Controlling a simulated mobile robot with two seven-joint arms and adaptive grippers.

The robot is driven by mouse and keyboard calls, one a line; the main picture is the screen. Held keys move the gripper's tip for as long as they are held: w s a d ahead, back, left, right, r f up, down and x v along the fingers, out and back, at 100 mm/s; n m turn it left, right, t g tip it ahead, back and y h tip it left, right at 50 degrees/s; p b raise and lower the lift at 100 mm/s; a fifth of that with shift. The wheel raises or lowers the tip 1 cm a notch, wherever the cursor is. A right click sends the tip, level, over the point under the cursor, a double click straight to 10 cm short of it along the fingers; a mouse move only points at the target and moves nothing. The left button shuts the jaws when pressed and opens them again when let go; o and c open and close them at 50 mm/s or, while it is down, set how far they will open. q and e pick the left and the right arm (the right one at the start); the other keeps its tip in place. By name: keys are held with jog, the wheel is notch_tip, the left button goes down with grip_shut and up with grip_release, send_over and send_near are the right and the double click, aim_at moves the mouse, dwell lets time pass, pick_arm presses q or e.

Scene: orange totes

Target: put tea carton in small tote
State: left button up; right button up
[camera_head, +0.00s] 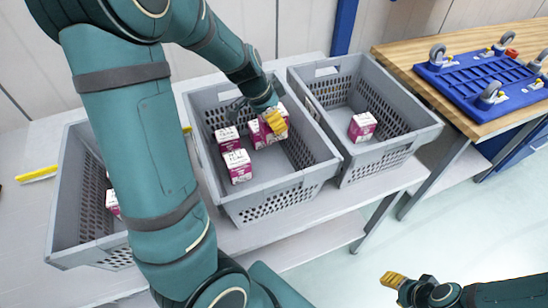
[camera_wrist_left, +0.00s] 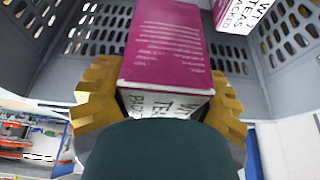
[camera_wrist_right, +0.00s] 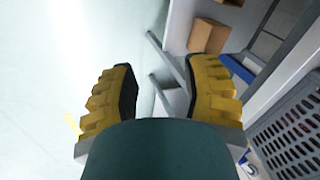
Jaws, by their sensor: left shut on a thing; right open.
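Tea cartons are magenta with white printed tops. My left gripper (camera_head: 272,121) reaches into the middle grey tote (camera_head: 281,188). It is shut on a tea carton (camera_wrist_left: 165,45), with yellow fingers on both sides of it in the left wrist view. Other cartons (camera_head: 238,168) stand in the same tote, left of the gripper. One carton (camera_head: 362,127) stands in the right grey tote (camera_head: 392,145). Another shows partly in the left grey tote (camera_head: 68,190), mostly hidden behind my left arm. My right gripper (camera_head: 393,280) is open and empty above the floor; it also shows in the right wrist view (camera_wrist_right: 162,95).
The totes stand side by side on a light grey table (camera_head: 265,235). A wooden bench (camera_head: 410,55) with a blue wheeled dolly (camera_head: 485,75) is at the right. A yellow strip (camera_head: 37,174) lies at the left. The floor at front right is clear.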

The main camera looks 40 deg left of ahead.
pick_arm(q)
notch_tip(320, 180, down, 14)
jog(key=b, duration=0.4)
jog(key=shift+b, duration=0.4)
jog(key=shift+f, duration=0.2)
jog(key=o, duration=1.4)
jog(key=shift+r, duration=0.1)
jog(key=shift+c, duration=0.2)
